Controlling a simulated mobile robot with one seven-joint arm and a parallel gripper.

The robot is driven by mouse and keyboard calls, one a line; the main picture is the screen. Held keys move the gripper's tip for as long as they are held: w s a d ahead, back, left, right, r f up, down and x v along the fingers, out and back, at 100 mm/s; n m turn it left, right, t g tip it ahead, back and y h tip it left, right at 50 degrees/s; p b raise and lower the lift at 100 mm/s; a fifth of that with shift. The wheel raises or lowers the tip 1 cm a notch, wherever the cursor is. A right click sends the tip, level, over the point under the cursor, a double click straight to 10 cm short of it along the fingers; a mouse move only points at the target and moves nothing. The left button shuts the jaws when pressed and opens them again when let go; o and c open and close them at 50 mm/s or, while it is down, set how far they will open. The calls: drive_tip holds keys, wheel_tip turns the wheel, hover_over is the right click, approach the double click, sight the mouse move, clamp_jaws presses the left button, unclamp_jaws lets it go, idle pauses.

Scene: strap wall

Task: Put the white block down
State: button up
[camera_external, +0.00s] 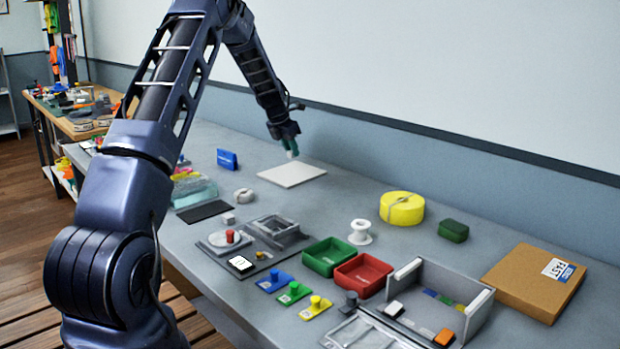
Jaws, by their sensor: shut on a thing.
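My gripper (289,147) is at the far side of the grey bench, pointing down. The block is at or just above the back edge of a flat white board (291,177). I cannot tell whether the block touches the board or the bench.
A blue sign (227,159) stands left of the board. A dark mat (205,211) and a small pale cube (229,218) lie nearer. A white spool (360,232), yellow roll (401,208), green bin (327,256) and red bin (363,274) are to the right.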

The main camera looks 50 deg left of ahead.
sight(291, 173)
drive_tip(key=shift+f, duration=2.7)
drive_tip(key=shift+f, duration=0.1)
drive_tip(key=o, duration=1)
drive_tip(key=shift+c, duration=0.2)
drive_tip(key=v, duration=1.2)
drive_tip(key=shift+s, duration=0.1)
